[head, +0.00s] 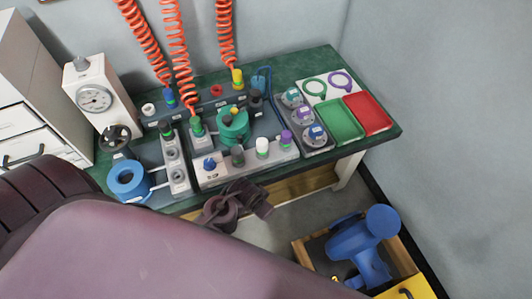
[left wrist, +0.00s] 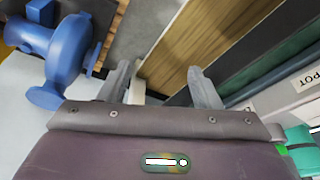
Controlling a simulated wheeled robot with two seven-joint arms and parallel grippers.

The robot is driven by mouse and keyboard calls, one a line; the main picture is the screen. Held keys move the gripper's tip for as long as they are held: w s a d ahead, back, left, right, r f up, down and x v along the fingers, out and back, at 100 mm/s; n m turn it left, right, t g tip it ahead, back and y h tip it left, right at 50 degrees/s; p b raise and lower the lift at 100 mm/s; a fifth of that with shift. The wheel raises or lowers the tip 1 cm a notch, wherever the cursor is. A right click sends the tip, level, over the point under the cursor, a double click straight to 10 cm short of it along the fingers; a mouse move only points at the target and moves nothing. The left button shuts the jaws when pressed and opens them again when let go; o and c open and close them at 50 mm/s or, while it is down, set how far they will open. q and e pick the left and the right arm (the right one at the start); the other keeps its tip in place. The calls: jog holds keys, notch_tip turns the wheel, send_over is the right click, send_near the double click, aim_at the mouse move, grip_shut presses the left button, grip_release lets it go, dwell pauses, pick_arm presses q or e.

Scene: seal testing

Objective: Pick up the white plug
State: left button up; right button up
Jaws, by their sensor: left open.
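The white plug (head: 262,148), with a green lower part, stands upright in the front row of the grey panel on the green bench. A dark plug (head: 237,156) is to its left and a purple plug (head: 286,139) to its right. My left gripper (head: 245,198) is in front of the bench's front edge, below and apart from the white plug. In the left wrist view its two fingers (left wrist: 162,82) are spread with nothing held between them. The white plug does not show in the left wrist view. My right gripper is not in view.
The panel also carries a teal round part (head: 232,127) and a blue knob (head: 210,164). Red coiled hoses (head: 181,60) hang down behind. Green (head: 338,122) and red (head: 367,112) trays are at the right. A blue pump-like body (head: 362,245) sits in a crate below.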

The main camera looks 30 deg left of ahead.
pick_arm(q)
jog(key=w+d+r+m+t+h+b, duration=0.1)
jog(key=w+d+r+m+t+b, duration=0.1)
jog(key=w+d+r+m, duration=0.45)
jog(key=w+d+r+m+t+h+b, duration=0.15)
jog(key=d+r, duration=0.25)
jog(key=r, duration=0.6)
jog(key=w+d+r+m+t+h, duration=0.25)
jog(key=d+r+m, duration=0.35)
jog(key=d, duration=0.4)
jog(key=m+g+y, duration=0.6)
jog(key=m+g, duration=0.3)
jog(key=m, duration=0.9)
send_over(262, 142)
jog(key=f, duration=0.5)
jog(key=shift+w+a+f, duration=0.2)
jog(key=shift+w+f, duration=0.1)
jog(key=shift+a+f, duration=0.1)
jog(key=shift+a, duration=0.1)
jog(key=f, duration=0.7)
jog(key=shift+s+d+f, duration=0.25)
jog(key=shift+d, duration=0.15)
jog(key=c, duration=1.1)
